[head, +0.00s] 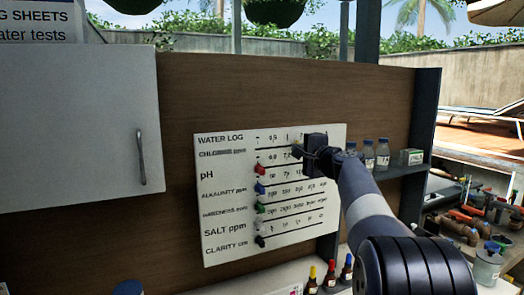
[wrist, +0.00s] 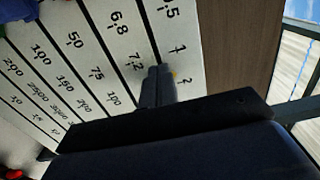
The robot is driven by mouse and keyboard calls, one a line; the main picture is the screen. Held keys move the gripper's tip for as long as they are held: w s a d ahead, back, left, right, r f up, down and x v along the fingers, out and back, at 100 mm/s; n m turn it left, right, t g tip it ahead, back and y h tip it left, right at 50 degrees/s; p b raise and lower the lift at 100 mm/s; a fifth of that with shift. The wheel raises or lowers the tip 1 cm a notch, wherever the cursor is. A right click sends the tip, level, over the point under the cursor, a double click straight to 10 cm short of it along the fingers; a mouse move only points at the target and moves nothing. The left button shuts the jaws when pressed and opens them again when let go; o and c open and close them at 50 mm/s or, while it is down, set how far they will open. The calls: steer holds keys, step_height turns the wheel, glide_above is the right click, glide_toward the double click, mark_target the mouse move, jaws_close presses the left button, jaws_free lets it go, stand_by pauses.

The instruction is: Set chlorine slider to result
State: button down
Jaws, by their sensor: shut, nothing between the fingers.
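The white water log board (head: 222,253) is on the brown wooden panel, with rows from chlorine at the top to clarity at the bottom. My gripper (head: 299,151) is shut at the chlorine row, right of its middle. In the wrist view its fingers (wrist: 158,82) lie together over the board near the chlorine row's "1". A small yellow bit (wrist: 174,74), perhaps the chlorine slider, shows right beside the fingertips; the rest is hidden. I cannot tell whether they touch. The red pH slider (head: 260,169) is at the left end of its row.
Blue (head: 260,188), green (head: 260,208) and black (head: 260,241) sliders sit at the left of lower rows. Dropper bottles (head: 329,275) stand below the board. A white cabinet door (head: 80,130) is at left.

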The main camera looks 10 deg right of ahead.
steer(key=shift+w+d+p, duration=0.6)
steer(key=shift+w+d, duration=0.05)
steer(key=shift+d, duration=2.45)
steer(key=s+b, duration=0.5)
steer(key=s, duration=0.2)
steer(key=shift+s+a, duration=0.15)
steer(key=shift+a, duration=0.05)
steer(key=w+p, duration=0.4)
steer(key=w, duration=0.3)
steer(key=shift+p, duration=0.4)
steer(key=shift+w, duration=0.1)
